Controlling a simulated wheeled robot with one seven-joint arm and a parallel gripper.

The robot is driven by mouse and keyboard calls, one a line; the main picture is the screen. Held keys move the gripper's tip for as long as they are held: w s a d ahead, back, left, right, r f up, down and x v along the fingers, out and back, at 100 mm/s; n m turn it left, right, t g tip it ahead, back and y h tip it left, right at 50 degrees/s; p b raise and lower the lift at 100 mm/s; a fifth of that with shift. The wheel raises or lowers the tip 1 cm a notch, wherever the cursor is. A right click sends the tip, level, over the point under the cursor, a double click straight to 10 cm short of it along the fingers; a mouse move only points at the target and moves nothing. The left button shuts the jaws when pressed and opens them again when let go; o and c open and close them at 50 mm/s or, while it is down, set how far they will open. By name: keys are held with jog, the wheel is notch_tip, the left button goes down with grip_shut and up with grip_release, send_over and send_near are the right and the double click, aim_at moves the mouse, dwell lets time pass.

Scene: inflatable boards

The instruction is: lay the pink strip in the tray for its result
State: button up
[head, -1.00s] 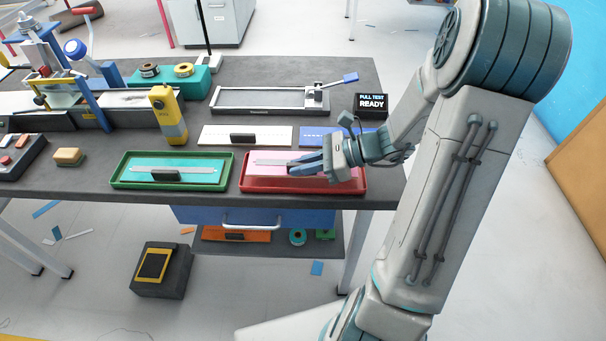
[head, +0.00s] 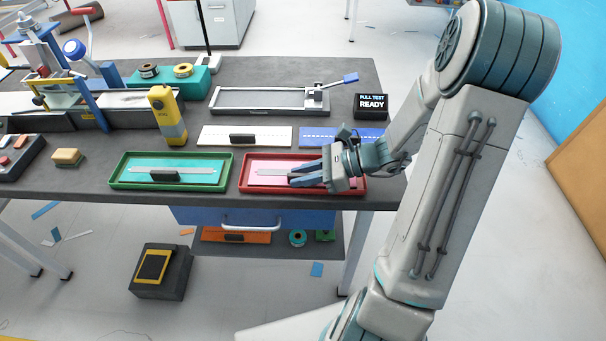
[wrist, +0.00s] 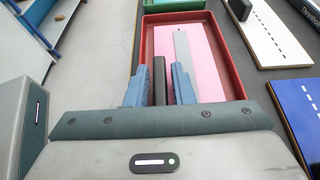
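The pink strip (wrist: 205,60) lies flat inside the red tray (wrist: 238,75); in the head view the red tray (head: 243,178) is at the front right of the bench. A narrow grey band runs along the strip, and a black grip bar (wrist: 159,78) stands on it. My gripper (wrist: 159,85) is low over the tray, its blue fingers on either side of the bar with thin gaps showing. In the head view my gripper (head: 305,175) covers part of the strip. The green tray (head: 114,176), to the left, holds a teal strip (head: 195,173).
A white board (head: 218,135) and a blue board (head: 345,135) lie behind the trays. A display (head: 371,106) reads "PULL TEST READY". A clamp frame (head: 265,110) with a blue-handled lever and a yellow device (head: 168,120) stand farther back.

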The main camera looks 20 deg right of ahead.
jog(key=v, duration=1.1)
jog(key=shift+d+r, duration=0.1)
jog(key=shift+d, duration=0.15)
jog(key=shift+s+r+p, duration=0.1)
jog(key=shift+s+p, duration=0.1)
jog(key=shift+p, duration=0.1)
jog(key=s+a+r+n+g+h, duration=0.1)
jog(key=s+a+n+h, duration=0.4)
jog(key=n, duration=0.5)
jog(key=s+a+r+n+h, duration=0.4)
jog(key=n+h, duration=0.3)
jog(key=n, duration=0.4)
jog(key=shift+s+a+r+n+g+h, duration=0.3)
jog(key=shift+s+a+g+h, duration=0.1)
jog(key=shift+s+a, duration=0.25)
jog(key=p+v, duration=0.2)
jog(key=w+p+v, duration=0.1)
jog(key=p+v, duration=0.1)
jog(key=v, duration=0.1)
jog(key=shift+r+p, duration=0.1)
jog(key=shift+p, duration=0.25)
